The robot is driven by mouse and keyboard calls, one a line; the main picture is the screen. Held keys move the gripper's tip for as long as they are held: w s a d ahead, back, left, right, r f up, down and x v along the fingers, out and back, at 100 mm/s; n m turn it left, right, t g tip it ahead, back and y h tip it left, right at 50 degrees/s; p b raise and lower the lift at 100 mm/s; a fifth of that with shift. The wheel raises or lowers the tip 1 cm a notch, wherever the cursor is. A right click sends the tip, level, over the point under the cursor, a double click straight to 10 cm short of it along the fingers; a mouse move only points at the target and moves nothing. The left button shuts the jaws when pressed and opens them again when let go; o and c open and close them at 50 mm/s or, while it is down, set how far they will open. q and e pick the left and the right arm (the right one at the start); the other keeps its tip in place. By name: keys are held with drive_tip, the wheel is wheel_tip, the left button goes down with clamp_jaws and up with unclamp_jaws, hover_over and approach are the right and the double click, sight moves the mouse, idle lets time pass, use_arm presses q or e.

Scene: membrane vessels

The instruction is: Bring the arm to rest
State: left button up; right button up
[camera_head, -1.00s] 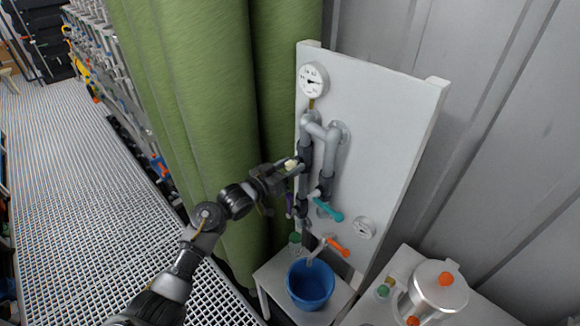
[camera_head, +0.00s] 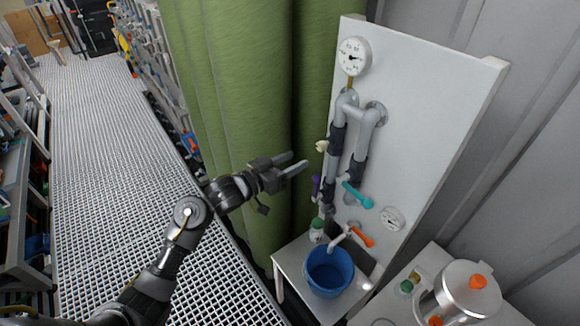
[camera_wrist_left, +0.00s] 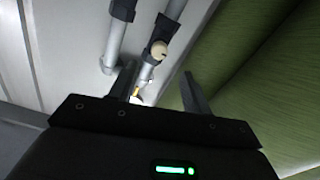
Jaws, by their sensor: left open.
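My left gripper (camera_head: 298,163) is open and empty in the head view, left of the white pipe board (camera_head: 425,95) and in front of the green curtain. Its two fingers point right toward the grey pipes. A small cream knob (camera_head: 321,146) on the pipework lies just beyond the fingertips, with a visible gap. In the left wrist view the open fingers (camera_wrist_left: 158,80) stand apart, and the cream knob (camera_wrist_left: 158,50) shows beyond them on a grey pipe. My right gripper is in neither view.
The board carries gauges (camera_head: 354,56), a teal-handled valve (camera_head: 358,196) and an orange-handled valve (camera_head: 361,236). A blue bucket (camera_head: 329,270) stands on a small white table below. A metal pot (camera_head: 466,289) stands at lower right. The grating floor (camera_head: 100,150) at left is open.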

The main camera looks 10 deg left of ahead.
use_arm(q)
drive_tip(key=shift+s+a, duration=0.25)
idle(0.4)
